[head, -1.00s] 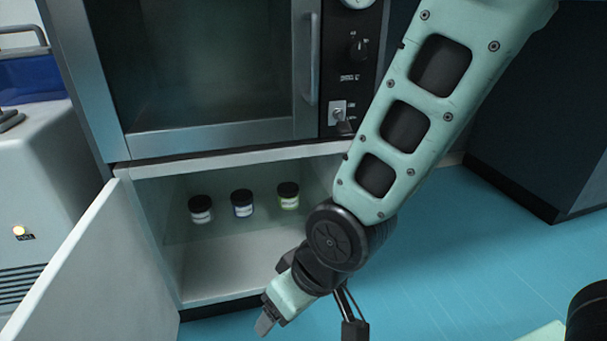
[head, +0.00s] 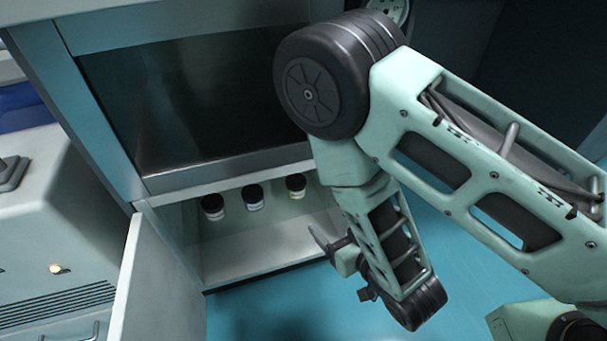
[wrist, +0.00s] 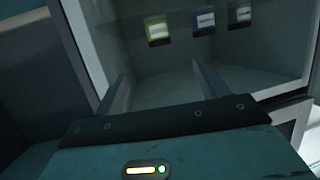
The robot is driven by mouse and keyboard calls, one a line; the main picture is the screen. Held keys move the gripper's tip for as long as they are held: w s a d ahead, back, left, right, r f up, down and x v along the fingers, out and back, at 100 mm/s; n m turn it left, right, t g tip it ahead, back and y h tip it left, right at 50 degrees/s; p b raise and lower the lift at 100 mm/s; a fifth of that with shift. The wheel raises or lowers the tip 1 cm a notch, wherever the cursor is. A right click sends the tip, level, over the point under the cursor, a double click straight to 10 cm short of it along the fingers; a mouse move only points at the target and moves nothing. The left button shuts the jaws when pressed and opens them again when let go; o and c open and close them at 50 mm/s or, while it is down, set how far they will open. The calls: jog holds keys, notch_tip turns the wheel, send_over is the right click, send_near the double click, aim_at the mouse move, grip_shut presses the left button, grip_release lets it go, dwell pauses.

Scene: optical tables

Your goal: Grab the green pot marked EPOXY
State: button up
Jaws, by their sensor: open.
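Three small pots with black lids stand in a row inside the low open cabinet. The green-labelled pot (head: 296,187) is the rightmost in the head view, and the leftmost in the wrist view (wrist: 158,31). The blue-labelled pot (head: 253,198) is in the middle, also in the wrist view (wrist: 204,22). The label text is too small to read. My gripper (wrist: 160,78) is open and empty at the cabinet's mouth, short of the pots.
The cabinet floor (head: 250,246) in front of the pots is clear. The open white door (head: 158,280) stands at the left. A dark-windowed oven (head: 200,105) sits above the opening. A grey machine (head: 60,220) stands further left.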

jog(key=w+f+b, duration=0.1)
jog(key=w+b, duration=0.1)
jog(key=b, duration=0.9)
send_near(301, 188)
jog(key=x, duration=0.5)
jog(key=shift+s+f, duration=0.2)
jog(key=shift+f, duration=0.05)
jog(key=shift+r+b+x, duration=0.15)
jog(key=shift+b+x, duration=0.05)
jog(key=shift+x, duration=1.4)
jog(key=shift+r+b+x, duration=0.1)
jog(key=shift+b+x, duration=0.1)
jog(key=shift+x, duration=1.45)
jog(key=shift+d, duration=0.1)
jog(key=c, duration=1.1)
